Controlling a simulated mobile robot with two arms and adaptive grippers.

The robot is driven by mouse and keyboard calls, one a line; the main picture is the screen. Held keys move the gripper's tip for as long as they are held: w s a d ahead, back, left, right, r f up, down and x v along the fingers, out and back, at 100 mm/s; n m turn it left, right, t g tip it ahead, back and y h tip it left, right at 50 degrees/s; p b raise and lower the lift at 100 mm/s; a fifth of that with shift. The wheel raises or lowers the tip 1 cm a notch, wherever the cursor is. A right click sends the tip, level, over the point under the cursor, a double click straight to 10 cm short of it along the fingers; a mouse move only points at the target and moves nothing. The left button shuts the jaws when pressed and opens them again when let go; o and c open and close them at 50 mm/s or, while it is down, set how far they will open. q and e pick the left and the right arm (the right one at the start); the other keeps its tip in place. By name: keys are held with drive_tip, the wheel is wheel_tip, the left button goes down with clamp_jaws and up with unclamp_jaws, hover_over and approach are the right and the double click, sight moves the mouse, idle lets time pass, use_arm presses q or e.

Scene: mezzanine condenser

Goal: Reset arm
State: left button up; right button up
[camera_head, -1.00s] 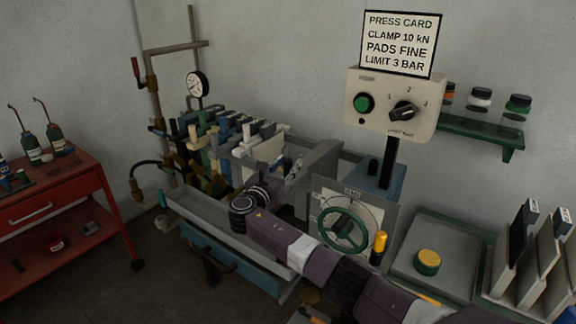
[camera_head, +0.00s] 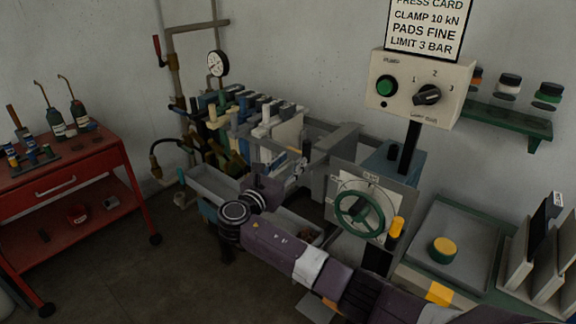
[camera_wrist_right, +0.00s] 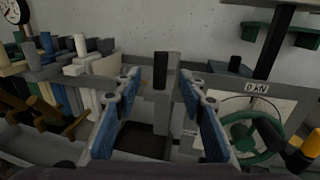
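My right arm reaches in from the lower right in the head view. My right gripper (camera_head: 299,168) is over the press bench, left of the green handwheel (camera_head: 360,211), and is small and partly hidden there. In the right wrist view my right gripper (camera_wrist_right: 161,78) is open, its two blue-padded fingers wide apart. A grey post with a black top (camera_wrist_right: 161,85) shows between the fingers; I see no contact with it. My left gripper is in neither current view.
A row of filter plates (camera_head: 262,122) stands behind the gripper. The control box (camera_head: 420,90) stands on a post at the right. A red cart (camera_head: 68,181) stands at the left, with bare floor beside it. A yellow-topped button (camera_head: 444,249) is on the right bench.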

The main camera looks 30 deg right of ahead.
drive_tip(key=shift+s+a, duration=0.4)
drive_tip(key=shift+a, duration=0.15)
